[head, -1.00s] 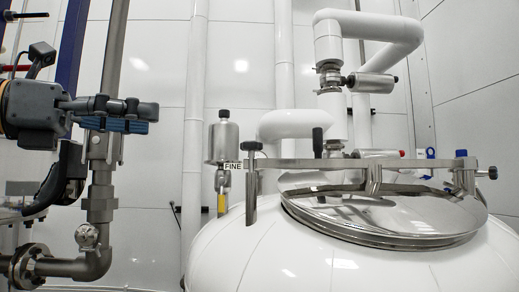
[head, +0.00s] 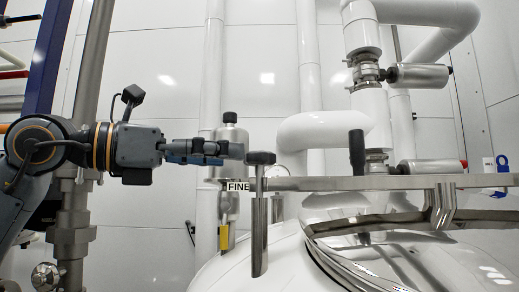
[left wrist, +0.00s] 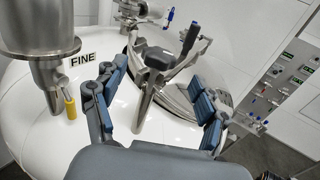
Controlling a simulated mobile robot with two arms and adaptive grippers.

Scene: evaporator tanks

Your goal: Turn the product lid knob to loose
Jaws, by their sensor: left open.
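The product lid (head: 410,240) is a polished steel dome on the white tank (head: 230,270), with a steel bar (head: 400,183) across it. At the bar's left end the dark lid knob (head: 262,158) tops an upright steel post. The knob (left wrist: 160,58) also shows in the left wrist view, between and beyond the fingers. My left gripper (head: 238,151) is level, its fingertips just left of the knob in the head view. In the left wrist view the gripper (left wrist: 155,98) is open, with blue-padded fingers spread on either side of the post. I see no contact. My right gripper is not in view.
A steel canister (head: 230,135) stands behind my left fingers, near the FINE label (head: 238,186). A black upright handle (head: 357,152) rises from the bar. White pipes and a steel valve (head: 418,76) stand behind. A vertical steel pipe (head: 92,80) is at the left.

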